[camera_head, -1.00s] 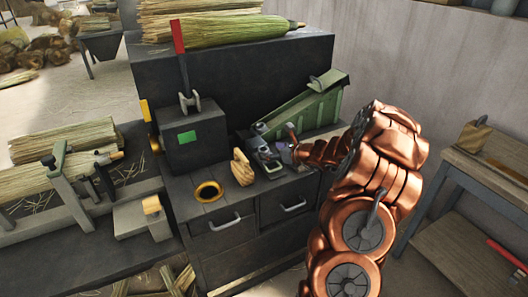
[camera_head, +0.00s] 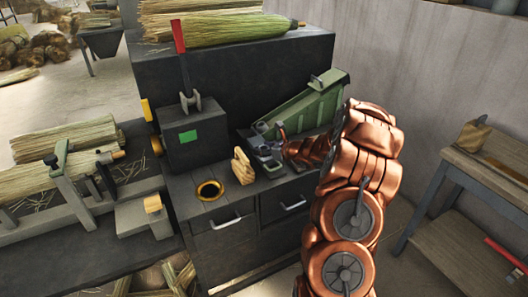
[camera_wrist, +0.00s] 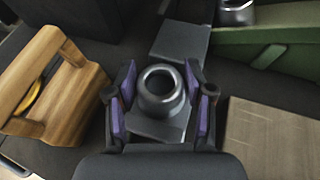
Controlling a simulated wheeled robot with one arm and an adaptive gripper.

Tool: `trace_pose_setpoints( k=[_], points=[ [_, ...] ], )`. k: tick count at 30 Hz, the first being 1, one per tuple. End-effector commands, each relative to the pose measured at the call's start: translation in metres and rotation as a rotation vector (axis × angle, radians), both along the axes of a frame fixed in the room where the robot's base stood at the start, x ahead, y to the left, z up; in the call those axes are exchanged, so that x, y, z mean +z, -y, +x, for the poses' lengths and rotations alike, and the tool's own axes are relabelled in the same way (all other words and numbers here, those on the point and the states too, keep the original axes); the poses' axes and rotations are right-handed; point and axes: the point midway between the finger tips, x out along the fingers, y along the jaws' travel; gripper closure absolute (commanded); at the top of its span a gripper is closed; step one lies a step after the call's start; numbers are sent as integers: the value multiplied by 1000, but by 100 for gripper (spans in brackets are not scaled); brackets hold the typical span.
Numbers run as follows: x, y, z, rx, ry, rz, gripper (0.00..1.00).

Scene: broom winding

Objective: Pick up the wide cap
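A round grey metal piece with a wide open mouth (camera_wrist: 161,88), which looks like the wide cap, stands on a small dark block (camera_wrist: 158,128) in the wrist view. My gripper (camera_wrist: 160,85) is open, with one purple-padded finger on each side of this piece. Narrow gaps seem to show between pads and metal. In the head view my gripper (camera_head: 272,152) is low over the dark bench (camera_head: 222,207), and the cap is too small there to tell apart.
A wooden block with a handle (camera_head: 242,166) stands close left of my gripper; it also shows in the wrist view (camera_wrist: 45,85). A green sloped trough (camera_head: 305,105) is behind. A second metal cylinder (camera_wrist: 237,13) stands farther back. A yellow ring (camera_head: 209,190) lies at left.

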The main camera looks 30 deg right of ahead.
Motion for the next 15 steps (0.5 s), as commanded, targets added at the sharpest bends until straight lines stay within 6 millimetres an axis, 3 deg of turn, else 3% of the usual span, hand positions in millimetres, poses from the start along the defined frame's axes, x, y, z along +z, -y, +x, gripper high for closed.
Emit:
trace_pose_setpoints(
  k=[3, 11, 15],
  points=[
    [0, 0, 0, 0, 0, 0, 66],
    [2, 0, 0, 0, 0, 0, 66],
    [12, 0, 0, 1, 2, -1, 66]
  ],
)
